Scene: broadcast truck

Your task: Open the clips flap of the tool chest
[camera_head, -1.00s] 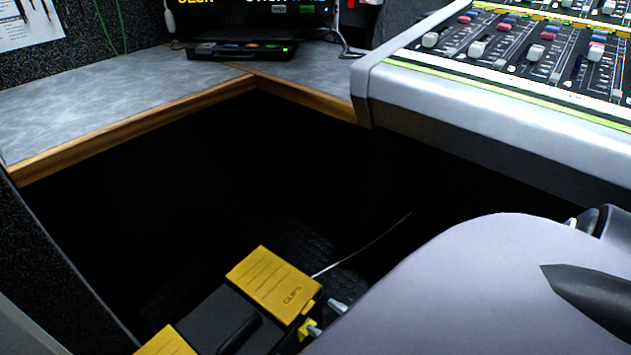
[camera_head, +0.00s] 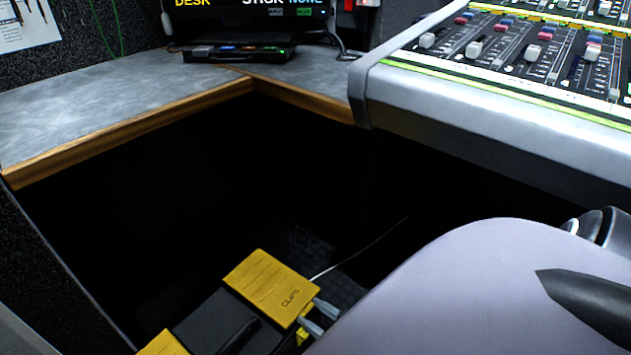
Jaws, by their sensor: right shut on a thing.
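The tool chest (camera_head: 212,325) is low on the dark floor at the bottom of the head view, a black box with yellow lids. Its yellow clips flap (camera_head: 268,285), marked CLIPS, lies over the right end and looks closed or nearly so. My right gripper (camera_head: 316,314) is at the flap's front right edge. Its grey fingertips are shut on the flap's edge; the exact contact is small and partly hidden by my arm. A yellow latch piece (camera_head: 303,335) shows just below the fingers. My left gripper is out of view.
A second yellow lid (camera_head: 163,344) and a black handle (camera_head: 238,336) are on the chest. A grey desk with a wooden edge (camera_head: 130,133) runs behind and left. The mixing console (camera_head: 470,110) overhangs at the right. A thin pale cable (camera_head: 360,250) lies behind the chest.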

